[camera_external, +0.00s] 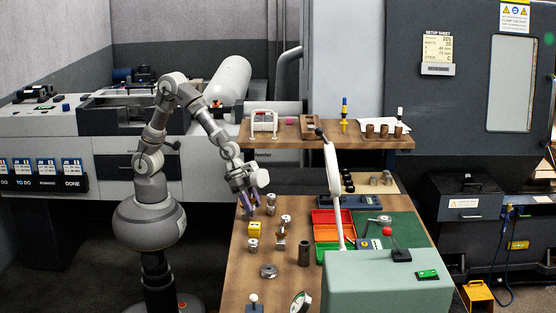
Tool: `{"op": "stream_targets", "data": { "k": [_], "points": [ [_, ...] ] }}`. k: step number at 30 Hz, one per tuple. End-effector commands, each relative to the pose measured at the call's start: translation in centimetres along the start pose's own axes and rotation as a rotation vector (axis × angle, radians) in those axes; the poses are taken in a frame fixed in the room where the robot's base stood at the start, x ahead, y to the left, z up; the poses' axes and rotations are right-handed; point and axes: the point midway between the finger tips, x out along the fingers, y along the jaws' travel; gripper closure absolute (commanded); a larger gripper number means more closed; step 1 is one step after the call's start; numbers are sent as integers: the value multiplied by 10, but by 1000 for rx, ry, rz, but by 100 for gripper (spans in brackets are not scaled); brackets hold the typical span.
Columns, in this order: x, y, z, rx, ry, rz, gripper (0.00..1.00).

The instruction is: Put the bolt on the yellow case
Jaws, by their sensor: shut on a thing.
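My gripper (249,207) is over the left edge of the wooden table, pointing down. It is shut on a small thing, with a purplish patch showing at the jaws. That thing is too small and too hidden to tell whether it is the bolt. A small yellow block (254,230), which looks like the yellow case, lies on the table just below my gripper in the picture. My gripper appears above it and apart from it. I cannot make out a bolt for certain elsewhere.
Several metal parts stand near the yellow block, among them a round one (268,271) and a dark cylinder (304,253). Red and green trays (325,231) lie to the right, by a lamp (333,190). A raised shelf (285,138) stands behind.

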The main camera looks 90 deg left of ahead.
Motion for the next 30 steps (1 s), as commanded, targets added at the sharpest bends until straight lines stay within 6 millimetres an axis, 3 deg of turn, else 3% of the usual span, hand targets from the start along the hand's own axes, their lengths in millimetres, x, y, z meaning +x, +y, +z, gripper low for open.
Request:
{"op": "stream_targets", "data": {
  "k": [5, 12, 23, 24, 27, 30],
  "points": [
    [8, -3, -11, 1, 1, -1, 100],
    [40, -4, 7, -2, 0, -1, 100],
    [42, -4, 8, 0, 1, -1, 100],
    [42, -3, 9, 0, 0, 0, 54],
    [41, -3, 8, 0, 0, 0, 33],
    [41, -3, 8, 0, 0, -1, 33]
  ]
}}
